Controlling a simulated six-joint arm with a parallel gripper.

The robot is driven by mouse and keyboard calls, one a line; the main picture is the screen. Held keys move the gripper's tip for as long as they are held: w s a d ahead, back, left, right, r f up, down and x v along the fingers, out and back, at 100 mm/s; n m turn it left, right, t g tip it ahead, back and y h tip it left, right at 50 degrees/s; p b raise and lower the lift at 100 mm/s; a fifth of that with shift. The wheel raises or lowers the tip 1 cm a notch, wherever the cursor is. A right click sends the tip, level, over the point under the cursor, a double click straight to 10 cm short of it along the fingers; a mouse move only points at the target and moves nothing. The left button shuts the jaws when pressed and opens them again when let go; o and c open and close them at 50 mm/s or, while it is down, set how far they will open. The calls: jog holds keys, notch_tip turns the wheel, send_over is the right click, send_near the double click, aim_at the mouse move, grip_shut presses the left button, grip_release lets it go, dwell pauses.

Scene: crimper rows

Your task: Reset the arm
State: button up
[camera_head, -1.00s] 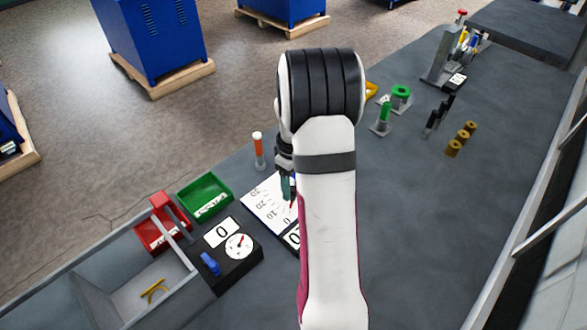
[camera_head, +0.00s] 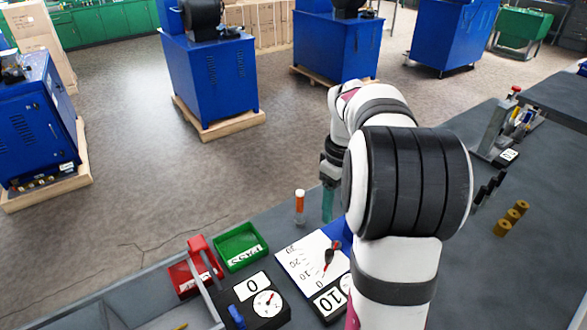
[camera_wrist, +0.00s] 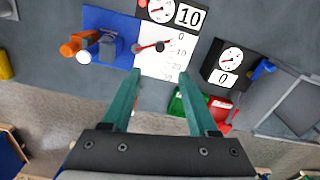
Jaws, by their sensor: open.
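My gripper (camera_head: 328,203) hangs high over the bench's far edge in the head view, its teal fingers partly behind my arm. In the wrist view my gripper (camera_wrist: 160,72) is open, with nothing between the fingers. Beyond the fingertips lies a white scale sheet (camera_wrist: 165,60) with a red-and-black pointer. The sheet also shows in the head view (camera_head: 300,258). At its end is a black dial box (camera_head: 328,304) reading 10. It also shows in the wrist view (camera_wrist: 172,15).
A second dial box (camera_head: 252,300) reads 0. A blue board (camera_wrist: 105,25) carries an orange-and-white part. Brass cylinders (camera_head: 510,218) and a tool stand (camera_head: 495,135) are at right.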

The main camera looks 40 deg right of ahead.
jog(key=s+a+r+m, duration=0.1)
jog(key=a, duration=0.5)
jog(key=s+a+r+m, duration=0.1)
jog(key=s+a+r, duration=0.1)
jog(key=a, duration=0.4)
jog(key=s+a+f+m+y, duration=0.1)
jog(key=s+a+f+m, duration=0.1)
jog(key=s+a, duration=0.6)
jog(key=s+a+f+m, duration=0.2)
jog(key=s+a+m, duration=0.1)
jog(key=s+a, duration=0.4)
jog(key=shift+s+a+m+y, duration=0.3)
jog(key=shift+s+a+y, duration=0.1)
jog(key=shift+a, duration=0.45)
